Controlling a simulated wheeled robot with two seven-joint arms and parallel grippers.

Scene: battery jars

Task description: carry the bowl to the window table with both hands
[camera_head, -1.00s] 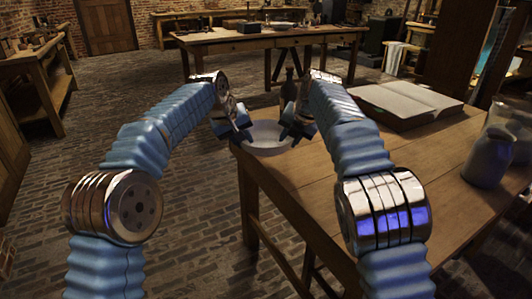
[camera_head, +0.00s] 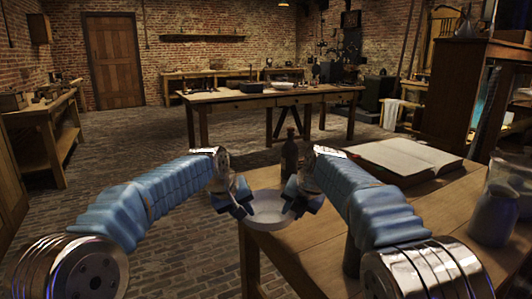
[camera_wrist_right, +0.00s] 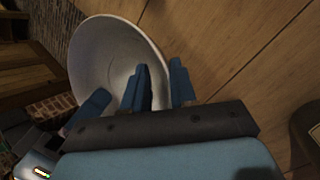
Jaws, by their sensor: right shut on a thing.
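The pale bowl (camera_head: 268,219) is between my two grippers at the left corner of the near wooden table (camera_head: 330,238). I cannot tell whether it rests on the table or is just above it. My right gripper (camera_head: 292,203) is shut on the bowl's right rim; in the right wrist view the bowl (camera_wrist_right: 98,50) shows empty, its rim running between the fingers (camera_wrist_right: 160,88). My left gripper (camera_head: 242,204) is at the bowl's left rim; its fingers' gap is unclear. I cannot tell which table is the window table.
A dark bottle (camera_head: 289,155), an open book (camera_head: 402,158) and a grey jug (camera_head: 493,215) stand on the near table. A long table (camera_head: 262,100) with small items stands farther back. A workbench (camera_head: 45,118) lines the left. Brick floor (camera_head: 120,160) between them is clear.

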